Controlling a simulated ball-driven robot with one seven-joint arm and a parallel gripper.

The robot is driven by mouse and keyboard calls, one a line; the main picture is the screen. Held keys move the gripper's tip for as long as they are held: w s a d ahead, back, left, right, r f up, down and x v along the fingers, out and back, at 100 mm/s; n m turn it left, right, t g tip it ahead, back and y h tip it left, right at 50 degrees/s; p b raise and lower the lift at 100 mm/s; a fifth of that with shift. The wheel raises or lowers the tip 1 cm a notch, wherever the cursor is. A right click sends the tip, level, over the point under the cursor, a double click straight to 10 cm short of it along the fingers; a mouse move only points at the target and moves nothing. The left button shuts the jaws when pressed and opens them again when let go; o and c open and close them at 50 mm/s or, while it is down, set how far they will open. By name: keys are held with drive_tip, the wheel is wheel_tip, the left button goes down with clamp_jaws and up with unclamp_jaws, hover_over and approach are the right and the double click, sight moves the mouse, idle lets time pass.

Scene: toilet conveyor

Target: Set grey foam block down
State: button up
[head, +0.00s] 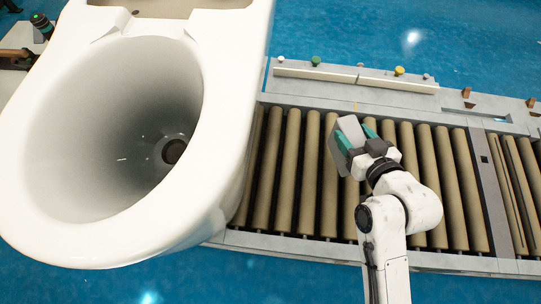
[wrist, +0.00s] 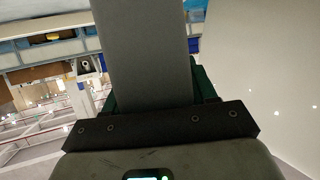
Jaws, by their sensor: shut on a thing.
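The grey foam block (head: 348,133) is held by my gripper (head: 361,140) above the conveyor rollers in the head view. My gripper is shut on the block, with its green fingers on either side of it. In the wrist view the block (wrist: 143,55) stands up tall from between the fingers (wrist: 155,98) and runs out of the top of the picture. The block looks tilted in the head view. I cannot tell how far it is above the rollers.
A large white toilet bowl (head: 225,130) stands at the left, close beside the block. The roller conveyor (head: 310,180) runs to the right, with bare rollers on both sides of my gripper. A grey rail with green and yellow buttons (head: 399,71) lines its far side. The floor is blue.

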drive_tip(key=a+b, duration=0.3)
drive_tip(key=a, duration=1.5)
wheel_tip(320, 180, down, 7)
drive_tip(key=a+b, duration=0.1)
drive_tip(key=b, duration=0.2)
drive_tip(key=shift+w, duration=0.3)
drive_tip(key=shift+b, duration=0.3)
drive_tip(key=o, duration=1.1)
drive_tip(key=p+v, duration=0.2)
drive_tip(key=v, duration=1)
drive_tip(key=shift+p, duration=0.3)
